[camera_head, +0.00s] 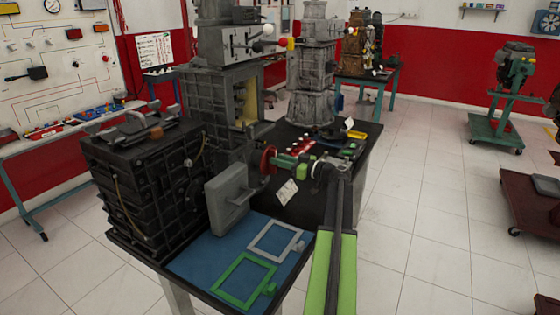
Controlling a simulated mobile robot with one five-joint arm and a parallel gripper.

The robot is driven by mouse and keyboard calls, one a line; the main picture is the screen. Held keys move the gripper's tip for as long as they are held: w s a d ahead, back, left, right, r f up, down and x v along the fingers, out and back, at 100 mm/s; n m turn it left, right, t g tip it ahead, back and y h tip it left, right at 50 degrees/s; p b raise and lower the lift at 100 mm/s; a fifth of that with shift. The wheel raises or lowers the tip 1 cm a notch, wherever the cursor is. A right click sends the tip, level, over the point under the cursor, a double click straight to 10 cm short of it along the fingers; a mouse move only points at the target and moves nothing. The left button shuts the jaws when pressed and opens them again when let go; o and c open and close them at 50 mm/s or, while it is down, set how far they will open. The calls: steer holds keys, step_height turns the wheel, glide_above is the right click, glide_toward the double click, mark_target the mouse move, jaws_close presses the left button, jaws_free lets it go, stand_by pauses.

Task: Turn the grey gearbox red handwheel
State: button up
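The red handwheel (268,160) shows nearly edge-on at the lower right of the tall grey gearbox (222,104), near the middle of the view. The gearbox stands on the dark table and has an opening in its side. My arm rises from the bottom right, and my gripper (284,161), with green parts, points left at the handwheel. Its tips are at or very close to the wheel's right side. The fingers are small and overlap the wheel in the view, so I cannot tell whether they touch it or how far apart they are.
A black ribbed gearbox (150,181) stands at the left, with a grey square plate (230,197) beside it. Green (245,281) and light grey (276,240) frames lie on a blue mat (196,266). A pale grey gearbox (311,80) stands behind.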

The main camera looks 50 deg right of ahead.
jaws_close()
steer(key=shift+m, duration=0.3)
steer(key=m, duration=0.6)
steer(key=d+f+m+b, duration=0.1)
steer(key=m, duration=0.6)
steer(key=f+m+b, duration=0.1)
steer(key=m, duration=0.6)
steer(key=shift+w+d, duration=0.15)
steer(key=shift+d, duration=0.05)
stand_by(0.4)
steer(key=shift+o, duration=2.3)
jaws_free()
